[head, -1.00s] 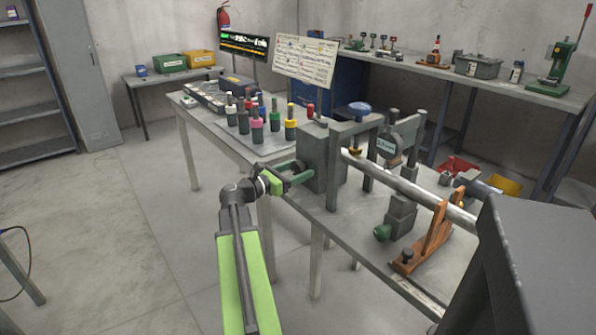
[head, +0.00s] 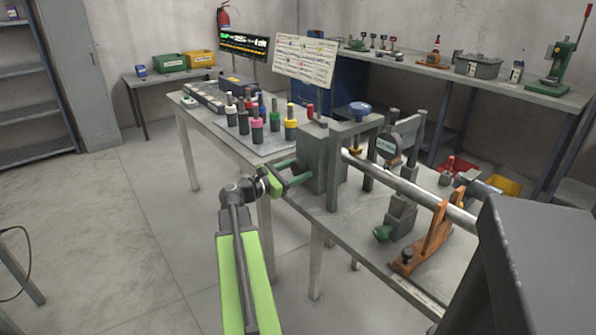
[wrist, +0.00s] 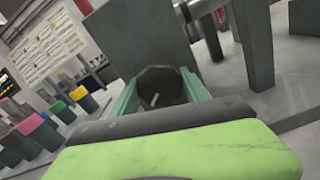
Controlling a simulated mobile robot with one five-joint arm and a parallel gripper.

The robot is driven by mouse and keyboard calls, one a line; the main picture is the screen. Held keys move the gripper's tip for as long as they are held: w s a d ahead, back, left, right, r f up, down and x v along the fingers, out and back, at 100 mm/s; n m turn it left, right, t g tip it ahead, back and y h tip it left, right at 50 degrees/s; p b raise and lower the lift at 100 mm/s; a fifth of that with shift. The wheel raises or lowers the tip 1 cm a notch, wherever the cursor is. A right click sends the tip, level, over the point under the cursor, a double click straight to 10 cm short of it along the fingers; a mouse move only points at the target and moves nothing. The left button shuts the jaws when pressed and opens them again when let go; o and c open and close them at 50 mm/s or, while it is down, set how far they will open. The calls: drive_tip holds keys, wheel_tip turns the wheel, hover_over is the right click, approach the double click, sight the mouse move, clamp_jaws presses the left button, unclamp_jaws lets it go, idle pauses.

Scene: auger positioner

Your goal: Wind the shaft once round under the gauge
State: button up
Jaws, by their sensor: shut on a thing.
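The grey shaft (head: 410,188) runs from the grey block (head: 320,152) at the left toward the lower right. The gauge (head: 388,148) hangs on a stand beside the shaft; its small digits are too small to read. My gripper (head: 296,167) is at the left face of the block, its green fingers pointing at it. In the wrist view, a dark round knob (wrist: 160,86) with a pale mark sits between the fingers, which are shut on it. In the head view the knob is hidden by the fingers.
An orange support (head: 430,240) holds the shaft near its right end. Several coloured-top pegs (head: 257,128) stand on a mat behind the block. Open floor lies left of the bench.

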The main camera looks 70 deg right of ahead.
drive_tip(key=m, duration=0.4)
drive_tip(key=shift+m, duration=0.3)
drive_tip(key=m, duration=0.4)
drive_tip(key=shift+w, duration=0.1)
drive_tip(key=shift+m, duration=0.4)
drive_tip(key=o, duration=1.3)
drive_tip(key=v, duration=1.7)
drive_tip(key=shift+a, duration=0.2)
